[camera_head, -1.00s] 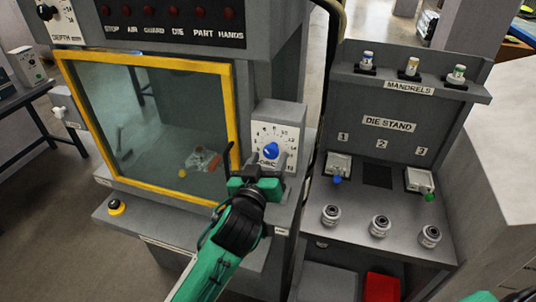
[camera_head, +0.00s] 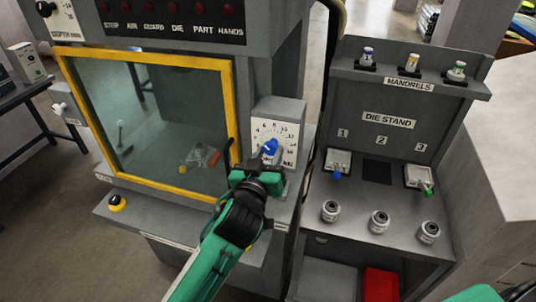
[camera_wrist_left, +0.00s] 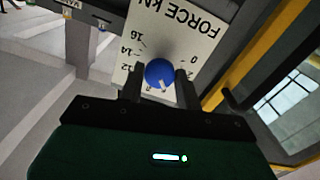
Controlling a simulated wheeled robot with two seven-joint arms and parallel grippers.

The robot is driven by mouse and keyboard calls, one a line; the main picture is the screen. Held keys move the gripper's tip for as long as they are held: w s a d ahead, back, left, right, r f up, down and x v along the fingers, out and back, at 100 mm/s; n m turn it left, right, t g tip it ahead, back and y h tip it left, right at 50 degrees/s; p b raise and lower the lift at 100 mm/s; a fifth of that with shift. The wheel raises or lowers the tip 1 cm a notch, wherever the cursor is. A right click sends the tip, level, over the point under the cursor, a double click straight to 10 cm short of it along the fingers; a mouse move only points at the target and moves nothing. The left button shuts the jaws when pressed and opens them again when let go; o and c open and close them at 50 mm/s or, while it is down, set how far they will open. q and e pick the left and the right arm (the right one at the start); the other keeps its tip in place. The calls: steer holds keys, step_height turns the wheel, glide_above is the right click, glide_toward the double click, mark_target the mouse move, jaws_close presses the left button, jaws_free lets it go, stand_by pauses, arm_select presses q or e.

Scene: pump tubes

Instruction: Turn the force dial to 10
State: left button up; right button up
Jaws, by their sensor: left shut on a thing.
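The force dial is a blue knob (camera_head: 270,147) on a white scale plate (camera_head: 289,133) at the front right of the machine. It also shows in the left wrist view (camera_wrist_left: 157,72), under upside-down FORCE KN lettering. My left gripper (camera_wrist_left: 158,80) is shut on the knob, one dark finger on each side. In the head view my left gripper (camera_head: 266,160) covers the plate's lower part. A white pointer mark on the knob faces the low side in the wrist view, where digits are partly hidden; the exact reading cannot be told. My right gripper is not in view.
A yellow-framed window (camera_head: 234,105) stands left of the dial, with a dark handle beside my gripper. The die stand (camera_head: 388,122) is to the right, bearing mandrels and several round dies.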

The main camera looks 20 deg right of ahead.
arm_select(q)
steer(key=m+p, duration=0.1)
steer(key=m, duration=0.2)
steer(key=shift+r+p, duration=0.1)
steer(key=shift+p, duration=0.2)
steer(key=m+p, duration=0.2)
steer(key=m, duration=0.3)
steer(key=m+p, duration=0.1)
steer(key=m, duration=0.3)
steer(key=shift+a+p, duration=0.1)
steer(key=shift+p, duration=0.3)
steer(key=shift+m+p, duration=0.35)
steer(key=shift+m, duration=0.75)
steer(key=o, duration=1)
